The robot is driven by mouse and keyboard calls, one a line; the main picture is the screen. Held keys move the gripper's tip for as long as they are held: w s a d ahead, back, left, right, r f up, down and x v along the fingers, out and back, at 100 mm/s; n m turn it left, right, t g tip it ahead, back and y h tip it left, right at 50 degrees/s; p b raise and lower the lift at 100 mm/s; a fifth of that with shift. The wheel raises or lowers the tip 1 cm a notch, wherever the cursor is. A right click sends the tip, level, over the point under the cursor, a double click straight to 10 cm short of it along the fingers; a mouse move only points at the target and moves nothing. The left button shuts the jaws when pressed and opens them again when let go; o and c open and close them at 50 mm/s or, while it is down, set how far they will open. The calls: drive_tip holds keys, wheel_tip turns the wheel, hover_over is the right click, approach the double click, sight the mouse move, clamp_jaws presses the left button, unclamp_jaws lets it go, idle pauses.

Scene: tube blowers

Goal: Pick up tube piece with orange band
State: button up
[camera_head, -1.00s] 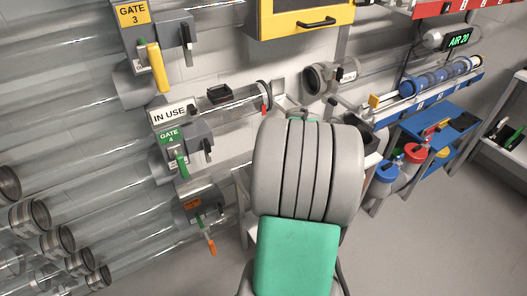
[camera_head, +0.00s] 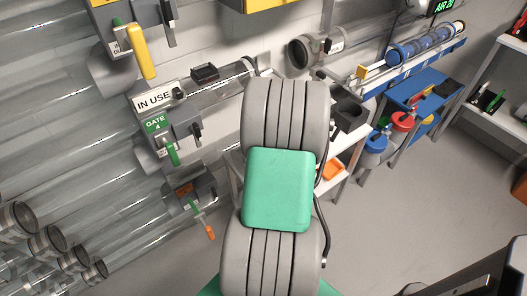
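I cannot make out a tube piece with an orange band for certain. A clear tube (camera_head: 222,92) with a dark end ring runs behind the "IN USE" sign (camera_head: 157,98). Another clear tube with a grey collar (camera_head: 299,53) lies at the top middle. A clear piece with blue rings (camera_head: 425,48) lies on a blue-edged rack at the upper right. My grey and green arm links fill the middle and hide part of the bench behind. My gripper does not show.
A blue cart (camera_head: 420,92) stands right, near red-topped (camera_head: 402,122) and blue-topped canisters. Gate 4 (camera_head: 155,123) and several clear pipes fill the left. Grey floor is open at right.

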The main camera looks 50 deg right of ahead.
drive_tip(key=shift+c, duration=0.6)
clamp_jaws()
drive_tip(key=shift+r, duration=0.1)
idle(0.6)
